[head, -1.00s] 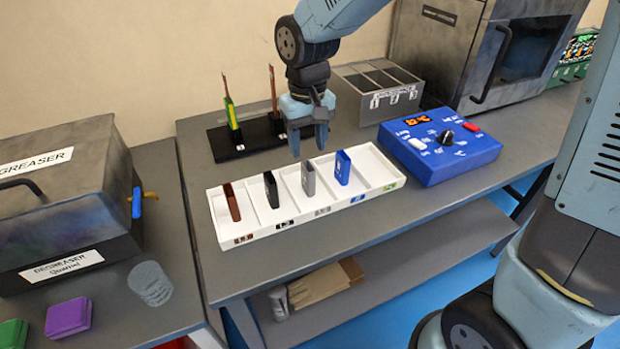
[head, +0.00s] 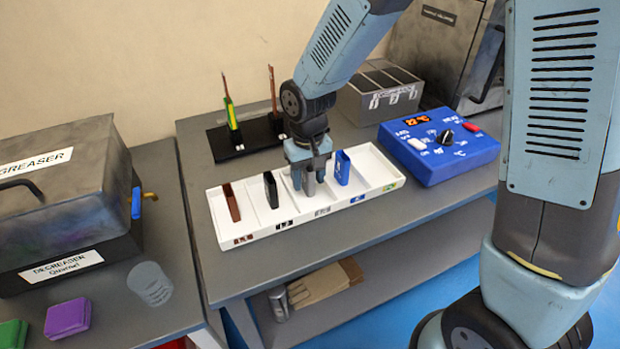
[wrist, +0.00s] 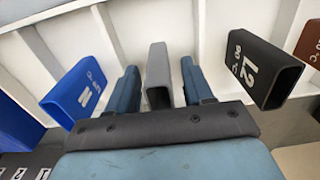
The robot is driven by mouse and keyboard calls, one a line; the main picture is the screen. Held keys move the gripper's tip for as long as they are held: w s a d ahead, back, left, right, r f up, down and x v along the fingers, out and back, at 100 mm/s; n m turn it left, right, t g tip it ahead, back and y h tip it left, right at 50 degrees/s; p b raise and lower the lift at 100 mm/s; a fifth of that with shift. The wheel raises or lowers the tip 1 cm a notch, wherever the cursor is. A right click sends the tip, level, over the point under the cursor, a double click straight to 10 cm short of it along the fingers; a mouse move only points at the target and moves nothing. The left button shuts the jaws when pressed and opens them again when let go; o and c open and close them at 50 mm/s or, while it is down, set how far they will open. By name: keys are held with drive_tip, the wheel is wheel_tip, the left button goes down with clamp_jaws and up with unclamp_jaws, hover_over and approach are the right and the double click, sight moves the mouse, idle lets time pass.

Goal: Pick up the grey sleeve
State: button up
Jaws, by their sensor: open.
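The grey sleeve (wrist: 158,75) stands between the two open fingers of my gripper (wrist: 160,88) in the wrist view, with a small gap on each side. In the head view my gripper (head: 308,178) is down over the third compartment of the white tray (head: 272,232) and mostly hides the sleeve. The blue sleeve (head: 342,167) stands to its right, and the black sleeve (head: 271,189) to its left. In the wrist view the blue sleeve (wrist: 75,93) is on the left and the black sleeve (wrist: 262,72), marked L2, is on the right.
A brown sleeve (head: 231,202) stands in the tray's left compartment. A black stand (head: 222,142) with two upright bars is behind the tray. A blue control box (head: 440,145) stands right of it, a grey divided bin (head: 378,92) behind. The degreaser (head: 62,200) is at left.

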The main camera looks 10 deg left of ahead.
clamp_jaws()
idle(0.5)
drive_tip(key=shift+r, duration=0.25)
wheel_tip(320, 180, up, 2)
drive_tip(key=shift+r, duration=0.15)
drive_tip(key=s+d+r, duration=0.2)
drive_tip(key=s+r, duration=0.3)
drive_tip(key=s, duration=0.1)
drive_tip(key=s+d+r, duration=0.2)
drive_tip(key=s+r, duration=0.3)
drive_tip(key=s, duration=0.2)
drive_tip(key=shift+d, duration=0.4)
